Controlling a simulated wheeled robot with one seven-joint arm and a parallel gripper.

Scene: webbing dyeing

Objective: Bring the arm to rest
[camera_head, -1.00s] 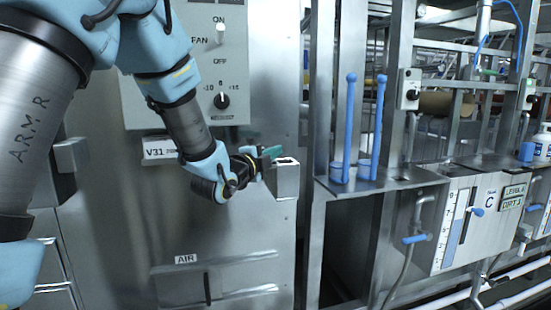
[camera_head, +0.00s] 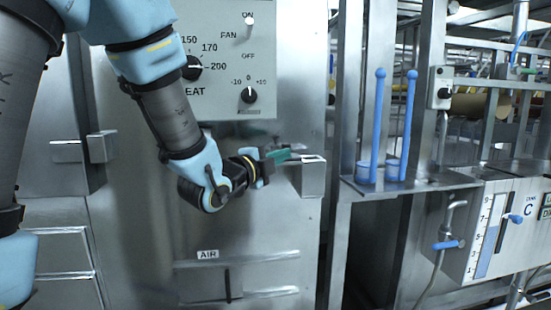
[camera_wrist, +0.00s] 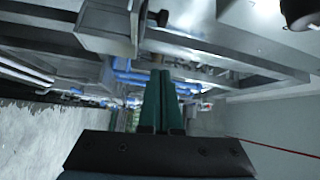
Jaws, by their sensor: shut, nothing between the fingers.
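My gripper (camera_head: 284,155) is at the end of my blue and grey arm, in front of the steel cabinet. Its green fingers point right, towards a small steel box (camera_head: 313,178) on the cabinet front; I cannot tell if they touch it. In the wrist view the two green fingers (camera_wrist: 161,103) lie side by side, shut, with nothing between them.
The control panel (camera_head: 227,65) with knobs and a fan switch is above my wrist. An AIR slot (camera_head: 228,285) is below. To the right, two blue rods (camera_head: 378,125) stand in cups on a steel shelf (camera_head: 420,182), beside a level gauge (camera_head: 487,235).

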